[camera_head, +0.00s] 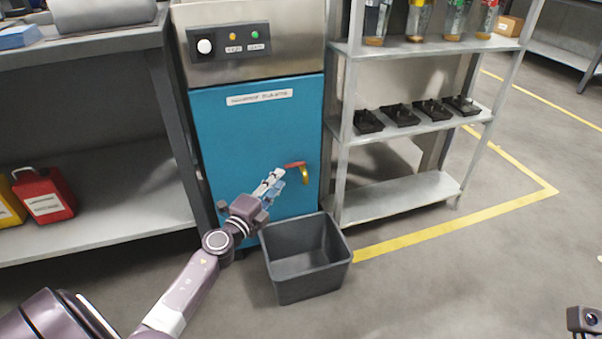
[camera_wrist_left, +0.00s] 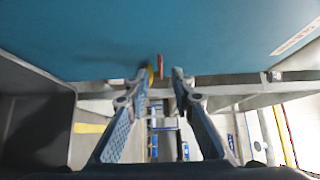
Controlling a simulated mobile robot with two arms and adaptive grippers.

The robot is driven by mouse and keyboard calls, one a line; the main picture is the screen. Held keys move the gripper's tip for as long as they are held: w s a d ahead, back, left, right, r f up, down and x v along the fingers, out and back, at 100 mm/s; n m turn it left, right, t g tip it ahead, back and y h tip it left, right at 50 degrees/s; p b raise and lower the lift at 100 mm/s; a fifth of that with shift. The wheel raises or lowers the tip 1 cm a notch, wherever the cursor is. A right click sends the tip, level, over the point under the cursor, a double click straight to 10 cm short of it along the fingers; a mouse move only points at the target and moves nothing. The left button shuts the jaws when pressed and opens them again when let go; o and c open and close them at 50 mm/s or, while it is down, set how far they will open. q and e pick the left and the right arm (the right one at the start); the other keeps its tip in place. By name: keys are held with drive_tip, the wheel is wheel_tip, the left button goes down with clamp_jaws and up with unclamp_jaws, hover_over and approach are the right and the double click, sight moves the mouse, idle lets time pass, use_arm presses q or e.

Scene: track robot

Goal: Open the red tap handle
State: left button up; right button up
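The red tap handle (camera_head: 294,165) sits on top of a brass-yellow tap (camera_head: 305,176) on the front of a blue cabinet (camera_head: 245,135). My left gripper (camera_head: 277,178) is just left of the handle, pointing towards it. In the left wrist view its two blue fingers stand apart (camera_wrist_left: 161,76), with nothing clamped between them. The red handle (camera_wrist_left: 160,64) shows end-on in the gap between the fingertips, and part of the yellow tap (camera_wrist_left: 151,75) shows by the left fingertip. I cannot tell whether a finger touches the handle. My right gripper's fingers are not in view.
A grey open bin (camera_head: 307,270) stands on the floor below the tap. A metal shelf (camera_head: 400,195) with bottles and black parts is to the right. A workbench (camera_head: 110,195) with a red canister (camera_head: 45,197) is to the left.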

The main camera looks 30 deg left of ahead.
sight(295, 165)
use_arm(q)
drive_tip(key=w+b, duration=0.1)
drive_tip(key=w, duration=0.5)
drive_tip(key=shift+a, duration=0.2)
drive_tip(key=shift+w, duration=0.1)
drive_tip(key=shift+c, duration=0.5)
clamp_jaws()
